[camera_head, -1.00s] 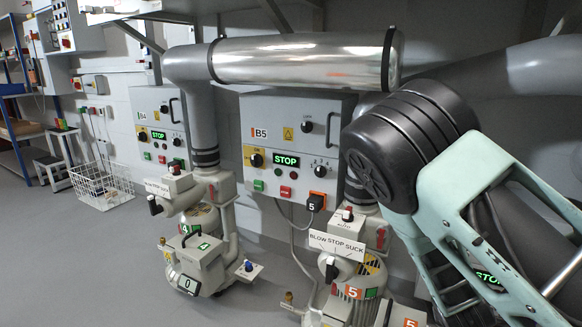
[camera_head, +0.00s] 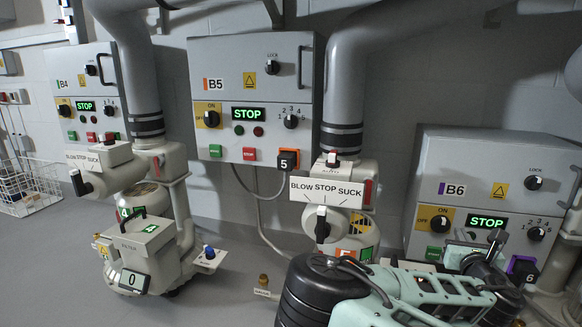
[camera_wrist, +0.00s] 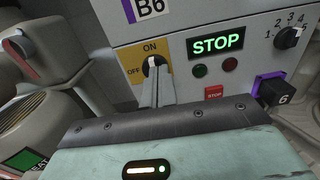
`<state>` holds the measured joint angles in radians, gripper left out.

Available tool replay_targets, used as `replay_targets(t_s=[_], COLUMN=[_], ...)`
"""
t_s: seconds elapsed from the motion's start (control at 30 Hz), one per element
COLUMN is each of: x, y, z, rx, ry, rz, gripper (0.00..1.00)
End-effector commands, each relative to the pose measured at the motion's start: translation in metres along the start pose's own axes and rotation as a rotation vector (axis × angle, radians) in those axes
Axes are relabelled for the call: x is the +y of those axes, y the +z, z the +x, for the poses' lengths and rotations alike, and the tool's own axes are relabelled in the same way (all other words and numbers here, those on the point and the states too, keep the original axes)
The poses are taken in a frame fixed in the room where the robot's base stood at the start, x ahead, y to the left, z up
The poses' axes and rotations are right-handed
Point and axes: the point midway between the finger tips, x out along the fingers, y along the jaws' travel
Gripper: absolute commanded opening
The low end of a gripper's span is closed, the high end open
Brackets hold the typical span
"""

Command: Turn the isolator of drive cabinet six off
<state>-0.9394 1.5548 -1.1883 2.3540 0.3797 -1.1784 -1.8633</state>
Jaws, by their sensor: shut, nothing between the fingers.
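Drive cabinet B6 (camera_head: 470,197) is a grey box at the right, with a green lit STOP display (camera_head: 487,221). Its isolator (camera_head: 438,223) is a black knob on a yellow plate, with ON above and OFF to the left. In the wrist view the isolator (camera_wrist: 151,64) shows a pale mark towards ON; its lower part is hidden by my fingers. My gripper (camera_wrist: 155,82) is shut and empty, its fingertips just below or at the knob; I cannot tell whether they touch.
To the right of the isolator are a red stop button (camera_wrist: 214,92), a selector knob (camera_wrist: 290,36) and a purple-framed plug (camera_wrist: 276,90) marked 6. Cabinet B5 (camera_head: 225,128) and blower 5 (camera_head: 328,190) stand to the left. A grey pipe (camera_head: 345,90) runs overhead.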

Motion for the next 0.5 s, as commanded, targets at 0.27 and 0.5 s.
replay_targets(t_s=[0.27, 0.5], x=[0.001, 0.002], y=[0.0, 0.002], z=[0.023, 0.052], rx=[-0.007, -0.005], ry=[0.008, 0.008], rz=[-0.009, -0.01], gripper=[0.0, 0.0])
